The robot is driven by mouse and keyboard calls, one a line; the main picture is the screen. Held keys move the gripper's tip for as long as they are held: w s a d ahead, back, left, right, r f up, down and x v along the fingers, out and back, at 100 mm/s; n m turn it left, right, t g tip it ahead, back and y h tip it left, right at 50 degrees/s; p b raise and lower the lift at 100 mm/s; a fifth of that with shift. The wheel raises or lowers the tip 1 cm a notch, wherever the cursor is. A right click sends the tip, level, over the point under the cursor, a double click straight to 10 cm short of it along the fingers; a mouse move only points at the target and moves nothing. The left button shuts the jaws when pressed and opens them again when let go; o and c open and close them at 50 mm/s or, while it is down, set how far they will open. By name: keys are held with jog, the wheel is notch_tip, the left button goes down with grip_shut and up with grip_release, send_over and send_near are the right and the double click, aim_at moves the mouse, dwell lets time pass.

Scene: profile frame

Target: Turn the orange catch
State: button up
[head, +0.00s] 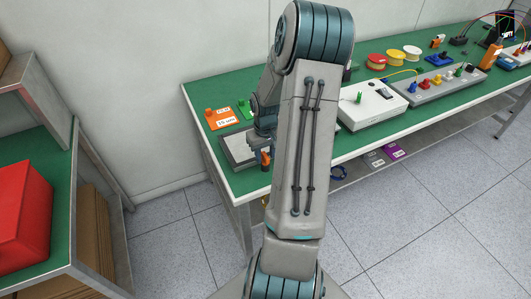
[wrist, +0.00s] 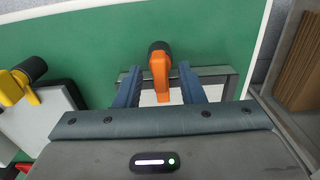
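The orange catch (wrist: 159,72) has a dark rounded end and stands at a grey-framed white panel (wrist: 215,82) on the green table. In the wrist view my gripper (wrist: 159,80) is open, with one blue finger on each side of the catch and a visible gap to each. In the head view the catch (head: 265,159) shows just below my gripper (head: 261,138), at the front left of the table. My arm hides part of the panel there.
A yellow catch with a black end (wrist: 22,80) is at the left of the wrist view. An orange plate (head: 224,119) lies behind the panel. A white box (head: 373,108) and a grey connector strip (head: 440,88) stand to the right. A red bin (head: 22,200) is on the left shelf.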

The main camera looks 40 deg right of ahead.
grip_shut()
jog(key=shift+m, duration=0.3)
jog(key=m+b, duration=0.3)
jog(key=shift+f, duration=0.1)
jog(key=m+b, duration=0.2)
jog(key=m, duration=0.6)
jog(key=shift+b, duration=0.35)
jog(key=shift+r+m, duration=0.2)
jog(key=shift+m, duration=2)
